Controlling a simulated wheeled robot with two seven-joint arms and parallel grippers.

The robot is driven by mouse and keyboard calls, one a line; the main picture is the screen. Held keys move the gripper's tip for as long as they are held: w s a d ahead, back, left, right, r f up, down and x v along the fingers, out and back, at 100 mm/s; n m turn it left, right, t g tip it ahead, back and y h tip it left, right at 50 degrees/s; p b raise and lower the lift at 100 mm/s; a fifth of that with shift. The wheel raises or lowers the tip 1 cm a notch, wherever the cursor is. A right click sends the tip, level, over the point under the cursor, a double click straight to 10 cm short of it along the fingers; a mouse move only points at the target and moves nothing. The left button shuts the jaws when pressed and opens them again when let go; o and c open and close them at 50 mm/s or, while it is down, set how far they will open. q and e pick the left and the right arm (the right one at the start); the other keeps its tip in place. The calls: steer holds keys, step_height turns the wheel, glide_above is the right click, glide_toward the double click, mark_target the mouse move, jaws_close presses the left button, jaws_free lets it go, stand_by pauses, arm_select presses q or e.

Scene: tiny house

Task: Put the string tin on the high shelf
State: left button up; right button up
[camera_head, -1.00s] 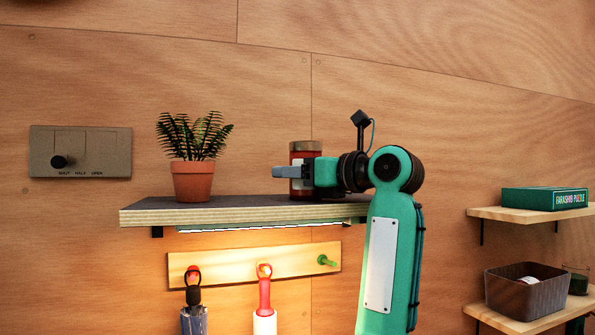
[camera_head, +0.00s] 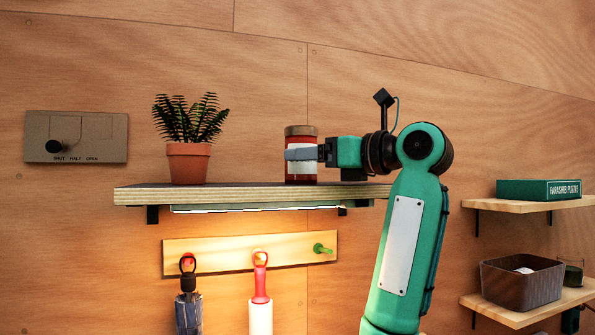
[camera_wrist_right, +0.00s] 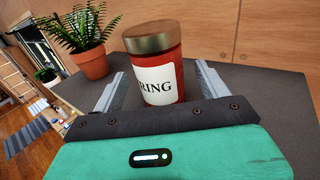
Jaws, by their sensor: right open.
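The string tin (camera_head: 301,140) is a red jar with a brownish metal lid and a white label. It stands upright on the high shelf (camera_head: 245,195), right of the potted fern. In the right wrist view the tin (camera_wrist_right: 160,65) shows "RING" on its label. My right gripper (camera_head: 303,154) reaches in from the right at the tin's height. In the wrist view its open fingers (camera_wrist_right: 158,70) lie on either side of the tin, with visible gaps. The tin rests on the shelf's dark top. My left gripper is not in view.
A potted fern (camera_head: 188,160) stands on the shelf left of the tin, with bare shelf between. A peg rail (camera_head: 215,255) hangs below. At right, lower shelves hold a green puzzle box (camera_head: 538,190) and a dark basket (camera_head: 522,283).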

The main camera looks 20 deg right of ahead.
steer(key=b+v, duration=0.3)
steer(key=v, duration=0.3)
steer(key=shift+f, duration=0.1)
steer(key=shift+s+d, duration=0.35)
steer(key=shift+s, duration=0.1)
